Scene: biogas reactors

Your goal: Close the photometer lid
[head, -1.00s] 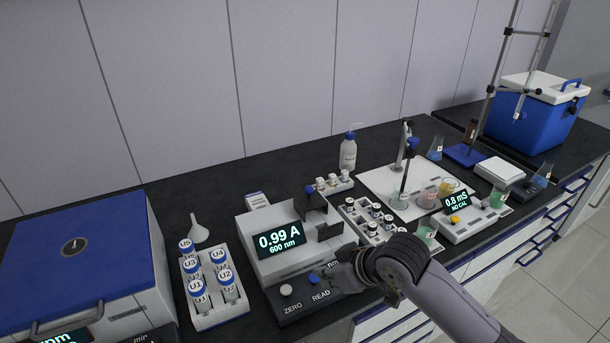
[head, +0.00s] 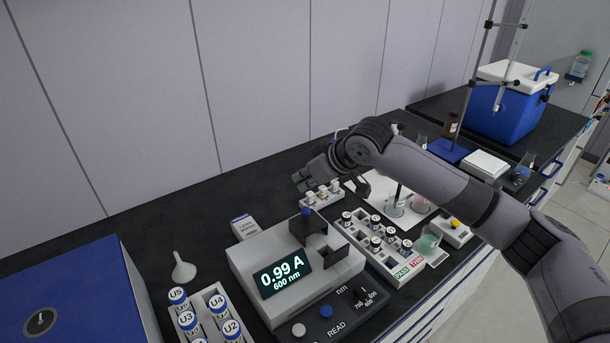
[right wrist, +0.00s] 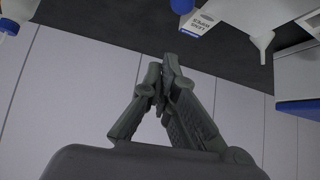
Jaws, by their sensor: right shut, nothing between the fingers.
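The photometer (head: 262,262) is a pale grey box at the lower middle of the head view. Its display reads 0.99 A, 600 nm. Its dark lid (head: 309,233) has a blue knob (head: 306,212) and stands raised at the back of the dark sample well (head: 330,254). My right gripper (head: 300,181) is behind and above the lid, apart from it, over the back of the bench. In the right wrist view its fingers (right wrist: 163,72) are together with nothing between them. My left gripper is out of view.
A vial rack (head: 208,312) is at the lower left. A rack of black-capped vials (head: 372,235) stands close on the right. A small white rack (head: 322,196) is below my right gripper.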

